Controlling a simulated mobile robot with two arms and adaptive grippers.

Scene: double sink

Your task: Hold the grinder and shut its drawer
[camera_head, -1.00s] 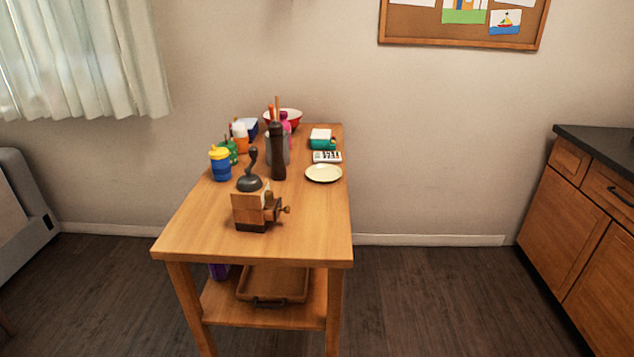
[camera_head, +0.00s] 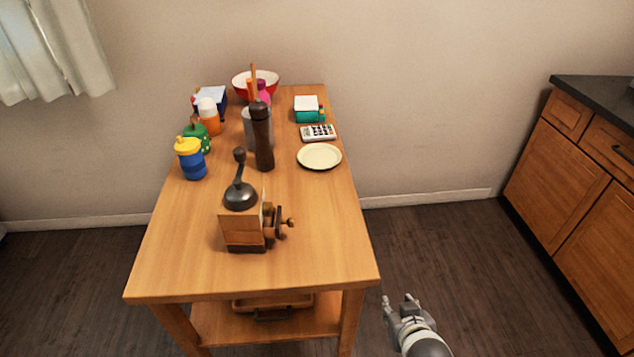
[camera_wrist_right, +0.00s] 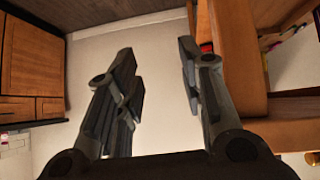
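The wooden grinder (camera_head: 243,222) stands upright near the front of the wooden table, with a dark dome and crank on top. Its drawer (camera_head: 272,222) sticks out on the right side, with a small knob at its end. My right gripper (camera_head: 400,302) is low, to the right of the table's front right corner, apart from the grinder. In the right wrist view my right gripper (camera_wrist_right: 160,65) has its fingers spread, with nothing between them. My left gripper is not in view.
The table (camera_head: 170,265) has a clear front area around the grinder. Behind it stand a dark pepper mill (camera_head: 262,140), a plate (camera_head: 319,157), a calculator (camera_head: 318,132) and a blue cup with yellow lid (camera_head: 190,160). Cabinets (camera_head: 565,180) stand at the right.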

